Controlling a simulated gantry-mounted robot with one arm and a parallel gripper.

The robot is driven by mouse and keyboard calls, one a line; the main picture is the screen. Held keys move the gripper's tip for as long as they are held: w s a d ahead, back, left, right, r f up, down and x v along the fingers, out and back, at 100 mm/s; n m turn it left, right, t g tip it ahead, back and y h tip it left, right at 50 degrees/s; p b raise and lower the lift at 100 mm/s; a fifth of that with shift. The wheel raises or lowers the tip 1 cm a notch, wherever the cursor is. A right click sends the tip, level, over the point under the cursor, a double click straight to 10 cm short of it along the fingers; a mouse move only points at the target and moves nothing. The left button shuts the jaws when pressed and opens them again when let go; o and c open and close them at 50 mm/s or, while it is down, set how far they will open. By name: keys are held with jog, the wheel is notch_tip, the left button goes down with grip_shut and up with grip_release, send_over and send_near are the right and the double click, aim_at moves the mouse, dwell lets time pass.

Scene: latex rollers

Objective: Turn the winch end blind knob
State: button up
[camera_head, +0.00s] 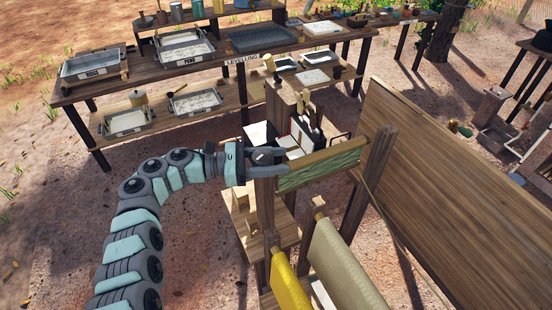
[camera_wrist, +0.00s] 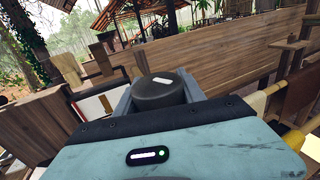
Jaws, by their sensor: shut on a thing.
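The winch end blind knob (camera_wrist: 165,95) is a dark round cylinder with a short white mark on its end face. In the wrist view it sits between the two grey fingers of my gripper (camera_wrist: 164,104). In the head view my gripper (camera_head: 272,160) reaches from the left to the near left end of the wooden roller (camera_head: 336,151), at the top of a post. The fingers are shut on the knob, which they largely hide there. Green cloth (camera_head: 322,169) hangs below the roller.
A large wooden panel (camera_head: 455,190) stands to the right. Yellow (camera_head: 288,284) and beige (camera_head: 342,262) rolls lie below in front. White boards and upright tools stand just behind the roller. A bench (camera_head: 190,72) with trays is at the back. Ground at the left is open.

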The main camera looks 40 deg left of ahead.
jog(key=shift+s+r+h, duration=0.1)
jog(key=shift+r+h, duration=0.2)
jog(key=shift+r+m, duration=0.15)
jog(key=shift+m, duration=0.15)
jog(key=o, duration=1.4)
jog(key=shift+c, duration=0.2)
jog(key=shift+s+a, duration=0.15)
jog(key=b+v, duration=0.4)
jog(key=v, duration=0.6)
jog(key=shift+a, duration=0.2)
